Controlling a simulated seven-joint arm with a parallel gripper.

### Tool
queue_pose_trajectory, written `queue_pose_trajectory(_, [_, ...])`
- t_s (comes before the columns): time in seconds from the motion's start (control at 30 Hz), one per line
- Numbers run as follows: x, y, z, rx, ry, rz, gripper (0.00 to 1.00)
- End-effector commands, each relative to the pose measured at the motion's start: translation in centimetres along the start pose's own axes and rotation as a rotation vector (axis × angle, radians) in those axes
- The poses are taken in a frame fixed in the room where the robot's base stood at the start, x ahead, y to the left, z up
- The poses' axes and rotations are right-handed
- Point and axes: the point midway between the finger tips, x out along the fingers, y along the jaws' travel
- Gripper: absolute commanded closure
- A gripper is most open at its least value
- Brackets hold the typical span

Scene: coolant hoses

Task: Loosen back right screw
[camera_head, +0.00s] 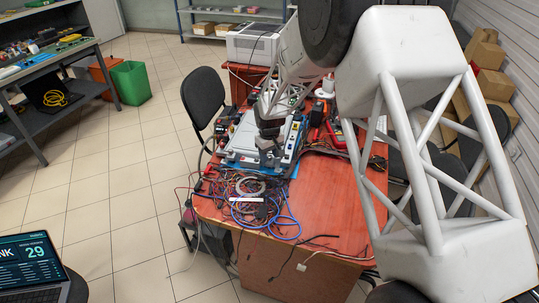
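A light grey and white device (243,141) lies on the red-brown table, with blue edges showing at its right side. My gripper (272,161) points down over the right part of the device, close to its surface. I cannot tell whether it touches. Its fingers are small and dark here, and I cannot tell whether they are open or shut, or hold anything. The back right screw is too small to make out, and my arm hides part of the device's back right area.
Tangled wires and blue hoses (262,200) lie in front of the device. Tools, including a red and black meter (317,116), crowd the table to the right. The table's front right (335,210) is mostly clear. A black chair (204,98) stands at the left.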

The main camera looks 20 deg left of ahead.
Motion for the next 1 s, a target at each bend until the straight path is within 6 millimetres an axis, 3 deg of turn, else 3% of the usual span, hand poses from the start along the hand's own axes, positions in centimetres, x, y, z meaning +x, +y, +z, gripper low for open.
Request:
queue_pose_trajectory(0.43, [-1.0,0.0,0.0,0.000,0.000,0.000,0.54])
queue_pose_trajectory(1.0, [-7.3,0.0,0.0,0.000,0.001,0.000,0.54])
